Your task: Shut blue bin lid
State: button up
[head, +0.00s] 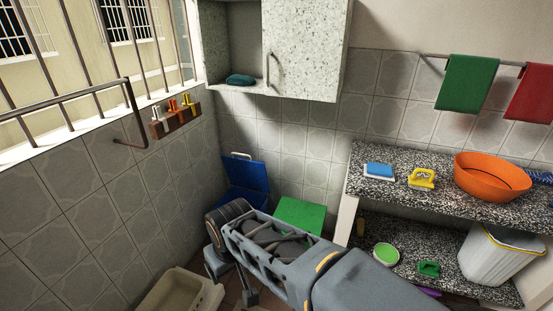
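The blue bin (246,199) stands on the floor in the corner below the wall cabinet. Its blue lid (246,173) is raised and leans back toward the tiled wall, with a light grey handle at its top edge. My gripper (232,279) is in front of the blue bin and nearer to me, at the end of my grey arm. My arm hides the lower front of the bin. I cannot tell how far apart the fingers are, and I see nothing held.
A green bin (301,214) with a flat, shut top stands right of the blue bin. A pale basin (180,292) is at the lower left. A speckled counter (400,166) with an orange tub (492,177) is at the right. A cabinet (307,45) hangs above.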

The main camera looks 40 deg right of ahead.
aim_at(250, 174)
jog(key=z, duration=0.85)
jog(key=i, duration=1.1)
jog(key=u, duration=0.1)
